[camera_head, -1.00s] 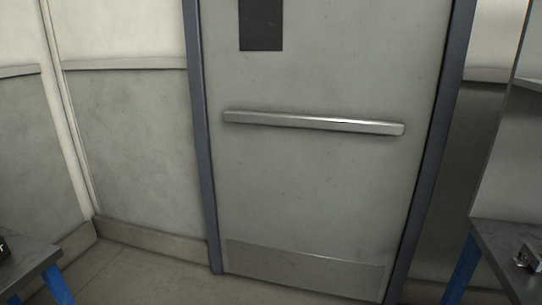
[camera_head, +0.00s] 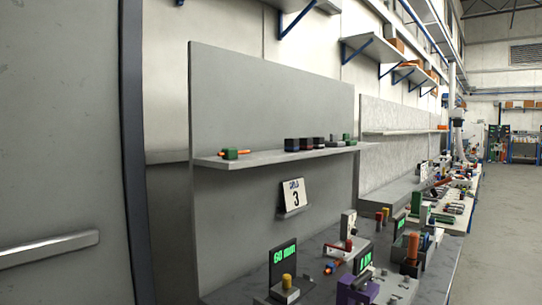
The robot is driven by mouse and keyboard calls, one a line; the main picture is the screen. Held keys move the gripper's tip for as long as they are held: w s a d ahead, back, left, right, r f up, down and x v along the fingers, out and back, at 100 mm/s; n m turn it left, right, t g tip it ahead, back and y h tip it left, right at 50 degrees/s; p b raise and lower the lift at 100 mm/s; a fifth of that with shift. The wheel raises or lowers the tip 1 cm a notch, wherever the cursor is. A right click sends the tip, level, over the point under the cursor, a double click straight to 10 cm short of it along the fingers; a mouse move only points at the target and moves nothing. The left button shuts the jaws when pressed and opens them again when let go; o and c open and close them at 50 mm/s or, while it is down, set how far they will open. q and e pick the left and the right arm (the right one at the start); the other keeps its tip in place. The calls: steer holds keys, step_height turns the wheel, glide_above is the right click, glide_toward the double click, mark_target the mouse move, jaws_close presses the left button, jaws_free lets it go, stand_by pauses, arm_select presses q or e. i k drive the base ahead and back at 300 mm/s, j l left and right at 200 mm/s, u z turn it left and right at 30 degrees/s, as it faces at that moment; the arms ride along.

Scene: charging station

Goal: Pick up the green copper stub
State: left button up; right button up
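A green block (camera_head: 230,154) with an orange, copper-like stub sits near the left end of the grey wall shelf (camera_head: 265,157). A second small green piece (camera_head: 347,138) with some orange beside it sits at the right end of the same shelf. Both are small and far off, and I cannot tell which one is the green copper stub. Neither of my grippers is in view.
Several dark blocks (camera_head: 305,144) stand mid-shelf. A card marked 3 (camera_head: 292,194) is below. The workbench carries a display reading 60 mm (camera_head: 284,257), a purple device (camera_head: 352,292) and other tools. The door (camera_head: 60,150) is at left; open floor (camera_head: 510,220) is at right.

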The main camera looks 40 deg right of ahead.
mark_target(227, 154)
steer(key=i+j+z, duration=0.1)
steer(key=z, duration=0.25)
steer(key=i+j+z, duration=0.2)
steer(key=z, duration=0.2)
steer(key=i+j+z, duration=0.2)
steer(key=z, duration=0.15)
steer(key=i+j+z, duration=0.2)
steer(key=j+z, duration=0.15)
steer(key=i+j+z, duration=0.15)
steer(key=j+z, duration=0.2)
